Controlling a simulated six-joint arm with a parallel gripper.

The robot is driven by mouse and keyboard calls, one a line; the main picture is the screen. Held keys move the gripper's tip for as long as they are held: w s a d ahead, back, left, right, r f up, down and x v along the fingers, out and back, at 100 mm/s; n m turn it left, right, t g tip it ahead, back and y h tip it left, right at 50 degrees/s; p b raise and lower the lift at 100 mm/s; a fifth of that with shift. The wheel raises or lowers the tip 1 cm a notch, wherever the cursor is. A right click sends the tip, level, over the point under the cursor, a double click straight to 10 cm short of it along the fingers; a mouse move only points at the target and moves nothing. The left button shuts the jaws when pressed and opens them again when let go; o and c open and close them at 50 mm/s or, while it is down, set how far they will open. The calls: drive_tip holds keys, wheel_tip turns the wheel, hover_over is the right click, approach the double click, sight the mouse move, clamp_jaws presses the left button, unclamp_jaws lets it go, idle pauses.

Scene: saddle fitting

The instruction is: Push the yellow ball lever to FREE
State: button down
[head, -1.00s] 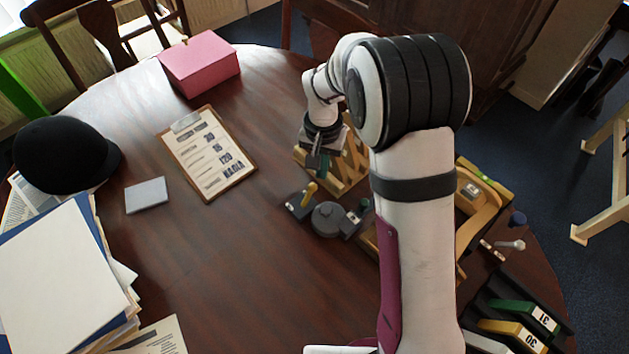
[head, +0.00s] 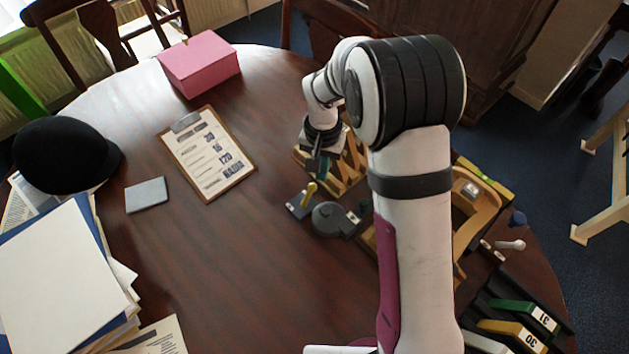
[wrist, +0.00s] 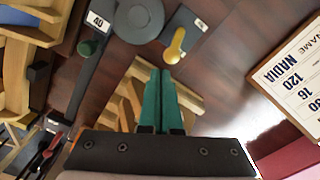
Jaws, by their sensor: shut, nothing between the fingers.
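The yellow ball lever (head: 310,189) stands on a dark plate at the left of a grey round disc (head: 328,218). In the wrist view the lever (wrist: 176,45) is at upper centre right, beside the disc (wrist: 138,20), with a small pale label on its plate that I cannot read. My gripper (head: 321,176) is shut and empty, its green fingers (wrist: 160,78) pointing toward the lever. The fingertips look close to the lever but apart from it in the wrist view.
A green knob (wrist: 88,47) sits on the disc's other side, near a "40" label. A wooden rack (head: 345,172) lies beneath my gripper. A clipboard (head: 208,153) lies to the left. The table between it and the fixture is clear.

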sight(310, 187)
drive_tip(key=shift+f, duration=1.2)
drive_tip(key=shift+s+a, duration=1.55)
drive_tip(key=shift+a, duration=0.05)
idle(0.4)
drive_tip(key=shift+w+d, duration=0.35)
drive_tip(key=shift+d, duration=0.05)
drive_tip(key=shift+r, duration=3.55)
